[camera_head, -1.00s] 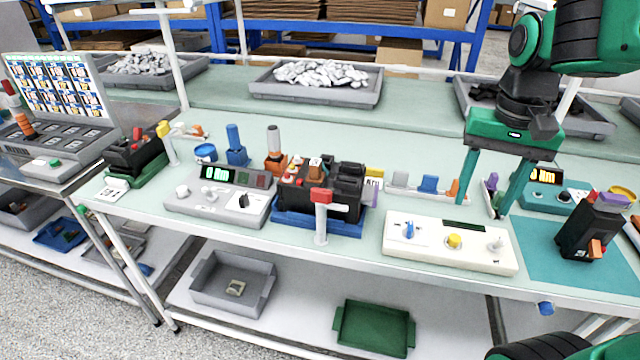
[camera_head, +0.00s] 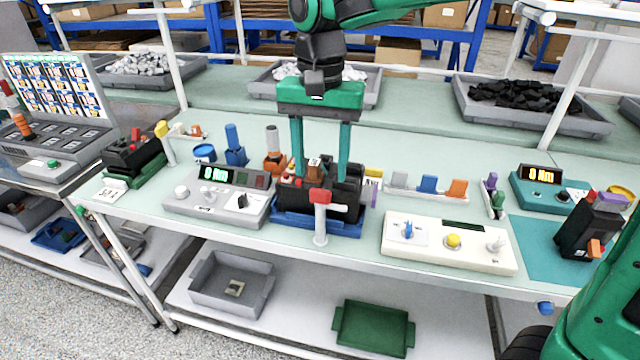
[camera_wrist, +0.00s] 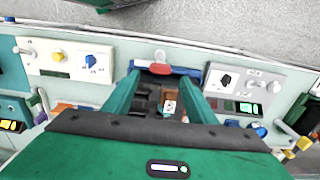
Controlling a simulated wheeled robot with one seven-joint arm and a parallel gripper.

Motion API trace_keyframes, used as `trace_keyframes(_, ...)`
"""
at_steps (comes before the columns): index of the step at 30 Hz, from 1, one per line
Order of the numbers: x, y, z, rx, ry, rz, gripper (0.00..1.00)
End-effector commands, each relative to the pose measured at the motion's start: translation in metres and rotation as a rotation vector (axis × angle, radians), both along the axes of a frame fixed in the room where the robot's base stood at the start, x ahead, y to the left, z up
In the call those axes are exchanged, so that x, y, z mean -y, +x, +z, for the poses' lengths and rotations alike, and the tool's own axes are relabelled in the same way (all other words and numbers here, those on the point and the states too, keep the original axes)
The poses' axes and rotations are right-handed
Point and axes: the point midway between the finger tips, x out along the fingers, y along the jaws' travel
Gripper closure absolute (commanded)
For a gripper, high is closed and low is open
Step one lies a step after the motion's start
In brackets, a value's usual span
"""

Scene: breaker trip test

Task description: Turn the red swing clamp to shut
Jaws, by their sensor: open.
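The red swing clamp (camera_head: 320,196) sits on top of a white post at the front edge of a blue fixture (camera_head: 290,222). A black breaker (camera_head: 340,190) stands in the fixture behind the clamp. In the wrist view the clamp's red part (camera_wrist: 158,69) shows between and just beyond the fingertips, beside the round post top. My gripper (camera_head: 321,172) is open and empty, pointing down over the fixture, its two green fingers apart. In the wrist view my gripper (camera_wrist: 163,82) has the breaker between its fingers. Whether a finger touches anything, I cannot tell.
A grey console (camera_head: 215,204) stands left of the fixture and a cream console (camera_head: 450,242) to the right. A yellow-topped clamp post (camera_head: 164,140) stands further left. Another black breaker (camera_head: 585,228) is on a teal mat at right.

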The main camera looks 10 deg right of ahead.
Motion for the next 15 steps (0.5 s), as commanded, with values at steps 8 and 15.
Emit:
trace_keyframes(8, 0.0, 0.0, -0.041, -0.001, -0.001, 0.0, 0.48)
trace_keyframes(15, 0.001, 0.0, -0.054, 0.0, 0.0, 0.0, 0.48)
